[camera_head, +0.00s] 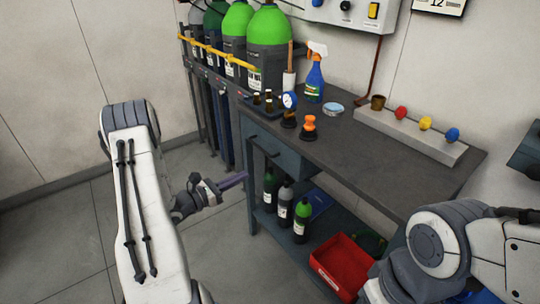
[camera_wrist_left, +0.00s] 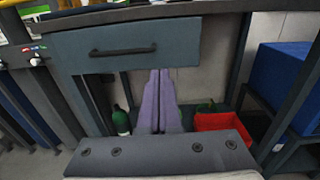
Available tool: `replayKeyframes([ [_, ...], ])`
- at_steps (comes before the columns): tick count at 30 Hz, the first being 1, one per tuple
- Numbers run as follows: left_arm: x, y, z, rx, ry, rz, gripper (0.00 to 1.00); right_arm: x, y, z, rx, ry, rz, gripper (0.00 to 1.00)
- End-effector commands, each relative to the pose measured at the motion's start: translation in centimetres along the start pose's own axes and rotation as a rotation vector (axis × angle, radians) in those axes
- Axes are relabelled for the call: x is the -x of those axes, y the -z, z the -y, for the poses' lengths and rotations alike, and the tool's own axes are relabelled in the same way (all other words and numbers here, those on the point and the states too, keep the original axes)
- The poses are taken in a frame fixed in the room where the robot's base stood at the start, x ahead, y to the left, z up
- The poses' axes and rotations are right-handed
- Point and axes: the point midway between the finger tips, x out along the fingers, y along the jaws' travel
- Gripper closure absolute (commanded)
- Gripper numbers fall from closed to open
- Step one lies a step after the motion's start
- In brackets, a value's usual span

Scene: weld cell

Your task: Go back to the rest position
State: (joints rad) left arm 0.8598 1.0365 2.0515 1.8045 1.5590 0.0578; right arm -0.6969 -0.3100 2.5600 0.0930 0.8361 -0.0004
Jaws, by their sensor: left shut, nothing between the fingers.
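My left gripper (camera_head: 238,179) has purple fingers and is shut with nothing in it. It is in front of the workbench (camera_head: 375,150), below the level of its top and near its left end. In the left wrist view the two closed fingers (camera_wrist_left: 160,100) point up the picture toward the bench's drawer (camera_wrist_left: 125,48). I cannot tell the exact gap to the bench. My right arm comes in at the lower right of the head view, but its gripper is out of view.
The lower shelf holds several bottles (camera_head: 301,218) and a red bin (camera_head: 343,262). A spray bottle (camera_head: 314,78) and a rail with coloured knobs (camera_head: 410,132) stand on top. Green gas cylinders (camera_head: 268,40) stand at the back. The floor (camera_head: 75,235) at left is clear.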

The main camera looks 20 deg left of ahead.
Motion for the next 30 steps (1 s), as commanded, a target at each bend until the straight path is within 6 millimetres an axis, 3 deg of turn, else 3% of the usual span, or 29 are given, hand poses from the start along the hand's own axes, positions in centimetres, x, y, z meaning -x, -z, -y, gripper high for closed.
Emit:
replayKeyframes([
  [5,-0.1,-0.1,0.3,-0.003,0.011,-0.001,1.00,0.0,0.0,0.0,0.000,0.000,0.000,0.55],
  [8,-1.4,-0.8,2.1,-0.023,0.080,-0.013,1.00,0.0,0.0,0.0,0.000,0.000,0.000,0.55],
  [11,-3.6,-2.4,6.5,-0.078,0.245,-0.043,1.00,0.0,0.0,0.0,0.000,0.000,0.000,0.55],
  [14,-5.6,-4.2,13.3,-0.172,0.491,-0.087,1.00,0.0,0.0,0.0,0.000,0.000,0.000,0.55],
  [17,-5.8,-5.8,21.0,-0.302,0.768,-0.133,1.00,0.0,0.0,0.0,0.000,0.000,0.000,0.55],
  [20,-4.1,-6.9,28.4,-0.476,1.066,-0.172,1.00,0.0,0.0,0.0,0.000,0.000,0.000,0.55],
  [21,-2.8,-7.2,31.2,-0.564,1.192,-0.184,1.00,0.0,0.0,0.0,0.000,0.000,0.000,0.55],
  [24,1.3,-7.7,36.6,-0.815,1.497,-0.193,1.00,0.0,0.0,0.0,0.000,0.000,0.000,0.55],
  [27,5.5,-7.8,39.6,-1.103,1.761,-0.168,1.00,0.0,0.0,0.0,0.000,0.000,0.000,0.55],
  [30,8.6,-7.8,40.5,-1.384,1.954,-0.113,1.00,0.0,0.0,0.0,0.000,0.000,0.000,0.55],
])
